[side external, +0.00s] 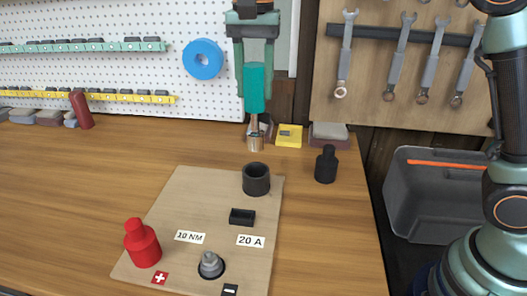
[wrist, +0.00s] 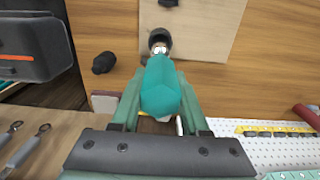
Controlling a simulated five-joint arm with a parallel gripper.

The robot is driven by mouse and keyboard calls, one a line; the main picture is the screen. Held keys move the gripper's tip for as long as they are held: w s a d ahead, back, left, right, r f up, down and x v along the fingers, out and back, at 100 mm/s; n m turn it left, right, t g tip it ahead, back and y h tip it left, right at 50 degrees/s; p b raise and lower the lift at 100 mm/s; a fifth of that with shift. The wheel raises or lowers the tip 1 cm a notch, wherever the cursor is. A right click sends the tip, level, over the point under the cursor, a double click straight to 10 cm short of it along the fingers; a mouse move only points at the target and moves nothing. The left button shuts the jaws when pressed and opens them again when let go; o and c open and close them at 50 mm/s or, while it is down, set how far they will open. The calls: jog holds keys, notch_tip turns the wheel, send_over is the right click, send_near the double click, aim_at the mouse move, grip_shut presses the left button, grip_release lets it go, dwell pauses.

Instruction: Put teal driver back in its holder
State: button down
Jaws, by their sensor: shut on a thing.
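My gripper (side external: 254,72) is shut on the teal driver (side external: 254,92) and holds it upright, metal shaft down. In the wrist view the teal handle (wrist: 165,88) lies between the two fingers, its shaft pointing away from the wrist. The holder looks to be the black open cup (side external: 256,180) on the wooden board. In the side view the shaft's end shows just above the cup's rim, with a gap between them. In the wrist view the shaft's end overlaps the cup (wrist: 158,36); the exact depth offset is hard to tell.
The board (side external: 190,210) also carries a red bottle-shaped part (side external: 142,244), a grey metal knob (side external: 210,264) and a black block (side external: 242,216). A black bottle-shaped part (side external: 326,164) stands right of the cup. A grey bin (side external: 440,190) sits beyond the table's right edge.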

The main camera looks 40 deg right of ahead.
aim_at(255, 131)
jog(key=shift+f, duration=0.1)
jog(key=shift+f, duration=5.05)
jog(key=shift+c, duration=1.6)
grip_release()
notch_tip(255, 131, up, 12)
